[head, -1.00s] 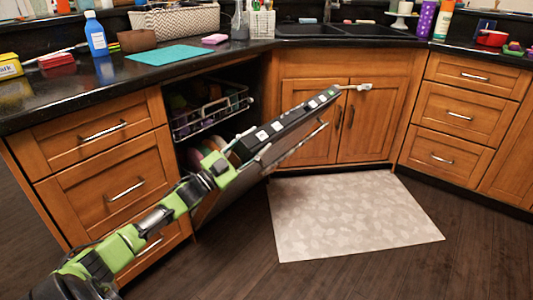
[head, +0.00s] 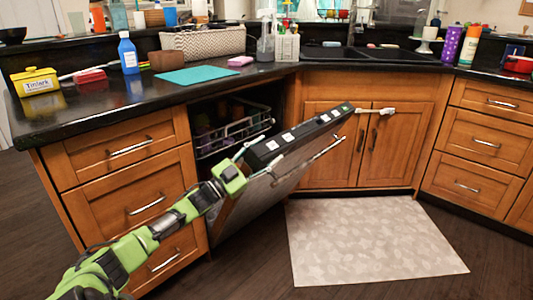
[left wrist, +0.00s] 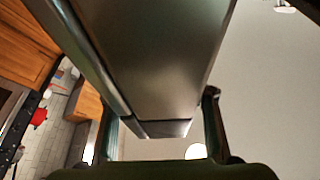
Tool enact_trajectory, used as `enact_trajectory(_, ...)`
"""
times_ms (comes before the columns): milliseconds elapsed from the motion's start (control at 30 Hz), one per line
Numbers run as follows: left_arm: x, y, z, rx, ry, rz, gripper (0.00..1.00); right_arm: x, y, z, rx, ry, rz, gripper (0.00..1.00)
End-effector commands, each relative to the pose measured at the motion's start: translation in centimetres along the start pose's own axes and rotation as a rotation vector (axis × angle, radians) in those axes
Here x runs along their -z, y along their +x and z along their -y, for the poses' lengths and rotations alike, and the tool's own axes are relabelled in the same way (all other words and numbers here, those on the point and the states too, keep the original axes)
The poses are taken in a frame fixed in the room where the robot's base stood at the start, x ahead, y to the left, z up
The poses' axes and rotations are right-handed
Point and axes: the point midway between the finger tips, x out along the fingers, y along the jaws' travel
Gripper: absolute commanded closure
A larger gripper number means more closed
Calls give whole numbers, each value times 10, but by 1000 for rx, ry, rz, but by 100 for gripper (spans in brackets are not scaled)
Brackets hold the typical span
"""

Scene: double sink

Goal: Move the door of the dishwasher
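The dishwasher door (head: 278,180) is partly open and tilted outward from the corner cabinet, with its dark control strip (head: 300,137) along the upper edge. A metal bar handle (head: 318,160) runs across its front. My left gripper (head: 243,153) is at the upper left corner of the door. In the left wrist view, the left gripper's fingers (left wrist: 161,128) are spread, with the grey door (left wrist: 155,55) passing between them; firm contact cannot be told. My right gripper is in neither current view.
A dish rack (head: 238,131) shows inside the dishwasher. Drawers (head: 130,185) stand left of the opening, and sink cabinet doors (head: 385,150) stand to its right. A pale mat (head: 375,243) lies on the floor. The black counter (head: 90,118) overhangs the opening.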

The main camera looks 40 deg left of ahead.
Motion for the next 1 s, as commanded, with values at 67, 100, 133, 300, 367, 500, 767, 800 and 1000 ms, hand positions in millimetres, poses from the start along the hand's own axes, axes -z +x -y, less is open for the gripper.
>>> enact_trajectory(67, 0, 0, 0, 0, 0, 0, 45, 0, 0, 0, 0, 0, 0, 60)
enact_trajectory(100, 0, 0, 0, -1, 0, 0, 45, 0, 0, 0, 0, 0, 0, 60)
enact_trajectory(133, 0, 0, 0, -1, -1, 0, 45, 0, 0, 0, 0, 0, 0, 60)
enact_trajectory(300, 0, 0, -1, -1, -1, -1, 45, 0, 0, 1, 2, 0, 0, 60)
enact_trajectory(367, 0, -2, -1, -2, -1, 0, 45, 0, 0, 1, 2, 0, 0, 60)
enact_trajectory(500, -1, -12, -2, -2, -3, 2, 45, 0, 0, 1, 2, 0, 0, 60)
enact_trajectory(767, -1, -52, -2, -4, -1, 3, 45, 0, 0, 0, 1, 0, 0, 60)
enact_trajectory(800, -2, -59, -2, -3, -2, 3, 45, 0, 0, 0, 1, 0, 0, 60)
enact_trajectory(1000, -1, -92, -1, -2, -2, 3, 45, 0, 0, 0, 1, 0, 0, 60)
